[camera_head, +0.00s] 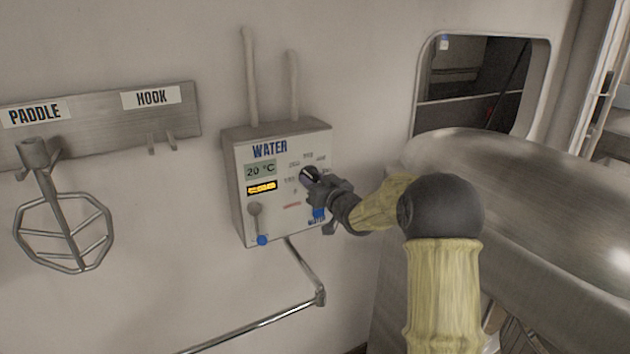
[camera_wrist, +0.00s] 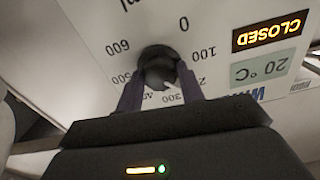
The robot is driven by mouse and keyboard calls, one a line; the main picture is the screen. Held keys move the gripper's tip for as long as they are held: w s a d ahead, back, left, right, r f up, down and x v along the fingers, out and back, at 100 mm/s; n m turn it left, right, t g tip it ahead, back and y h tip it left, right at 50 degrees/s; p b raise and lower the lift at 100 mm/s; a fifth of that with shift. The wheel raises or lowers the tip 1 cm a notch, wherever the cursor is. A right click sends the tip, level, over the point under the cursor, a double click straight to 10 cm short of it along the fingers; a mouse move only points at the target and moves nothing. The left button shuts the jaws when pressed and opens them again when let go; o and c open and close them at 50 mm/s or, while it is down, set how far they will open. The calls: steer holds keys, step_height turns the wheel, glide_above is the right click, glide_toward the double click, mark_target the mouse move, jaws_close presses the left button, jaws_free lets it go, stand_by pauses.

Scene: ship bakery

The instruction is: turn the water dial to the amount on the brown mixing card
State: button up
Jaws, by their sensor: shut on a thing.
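The water dial (camera_head: 309,174) is a dark round knob on the front of the white WATER box (camera_head: 240,180). My gripper (camera_head: 318,183) is at the dial, coming from the right. In the wrist view the two fingers are shut on the sides of the black dial (camera_wrist: 158,60). Printed numbers from 0 to 600 ring it. The lower numbers are partly hidden by my gripper. No brown mixing card is in view.
The box has a 20 °C display (camera_head: 260,170), an amber sign reading CLOSED (camera_wrist: 270,32) and a blue-tipped lever (camera_head: 262,240). A pipe (camera_head: 305,268) runs below. A paddle (camera_head: 62,232) hangs at left. A large metal machine (camera_head: 530,190) stands at right.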

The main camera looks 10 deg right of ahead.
steer(key=m+p, duration=0.1)
steer(key=m, duration=0.3)
steer(key=shift+m, duration=0.3)
steer(key=shift+m+p, duration=0.4)
steer(key=shift+m, duration=1.2)
steer(key=o, duration=1)
steer(key=b+v, duration=0.4)
steer(key=v, duration=1.3)
steer(key=shift+s+b, duration=0.15)
steer(key=shift+b, duration=0.25)
